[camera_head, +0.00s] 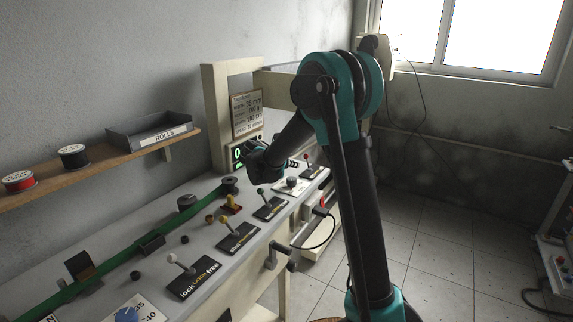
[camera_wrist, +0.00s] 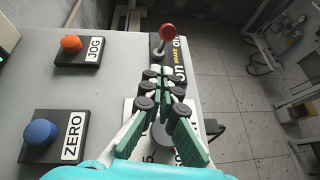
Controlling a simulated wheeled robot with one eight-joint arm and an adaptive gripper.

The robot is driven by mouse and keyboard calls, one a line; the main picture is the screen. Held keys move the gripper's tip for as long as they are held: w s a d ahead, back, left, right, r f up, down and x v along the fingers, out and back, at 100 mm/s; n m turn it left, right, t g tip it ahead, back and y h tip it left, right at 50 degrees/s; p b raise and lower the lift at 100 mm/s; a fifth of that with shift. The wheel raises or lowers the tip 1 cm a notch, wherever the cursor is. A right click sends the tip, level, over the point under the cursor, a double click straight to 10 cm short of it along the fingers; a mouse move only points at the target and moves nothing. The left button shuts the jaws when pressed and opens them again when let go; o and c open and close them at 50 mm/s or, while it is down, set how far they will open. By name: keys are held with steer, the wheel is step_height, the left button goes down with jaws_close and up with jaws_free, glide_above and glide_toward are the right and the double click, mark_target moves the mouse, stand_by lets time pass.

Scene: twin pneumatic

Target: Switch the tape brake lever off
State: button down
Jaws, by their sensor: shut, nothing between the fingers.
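The brake lever has a red knob (camera_wrist: 167,32) on a short pale stalk. It rises from a black plate (camera_wrist: 177,46) lettered BRAKE, with on and off markings partly covered by my fingers. In the head view the red-tipped lever (camera_head: 307,157) is at the far right end of the bench. My gripper (camera_wrist: 165,78) is shut and empty, its fingertips over the near part of the plate, short of the lever and apart from the knob. In the head view my gripper (camera_head: 293,164) is just left of the lever.
An orange JOG button (camera_wrist: 71,44) and a blue ZERO button (camera_wrist: 40,131) stand left of my gripper. Other levers, such as a white-knobbed one (camera_head: 172,258), line the bench front. A post and sign (camera_head: 247,115) stand behind. Open floor lies right.

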steer(key=shift+w+d+r, duration=0.3)
steer(key=shift+w+d, duration=0.25)
steer(key=shift+d, duration=0.05)
steer(key=shift+w+d+r, duration=0.3)
steer(key=shift+w+d, duration=0.25)
steer(key=shift+d, duration=0.05)
steer(key=shift+r, duration=0.1)
steer(key=shift+w+d+r, duration=0.15)
steer(key=shift+w, duration=0.05)
steer(key=shift+w+d+r+g+y, duration=0.1)
steer(key=shift+w+r+g+y, duration=0.05)
steer(key=shift+g+y, duration=0.2)
steer(key=w+d+r+g+y, duration=0.2)
steer(key=w+d+g+y, duration=0.2)
steer(key=w+d+g, duration=0.1)
steer(key=shift+w+r+n+g+y, duration=0.2)
steer(key=shift+w+n+g+y, duration=0.15)
steer(key=shift+w+g, duration=0.5)
steer(key=shift+w+d, duration=0.1)
steer(key=shift+w, duration=0.15)
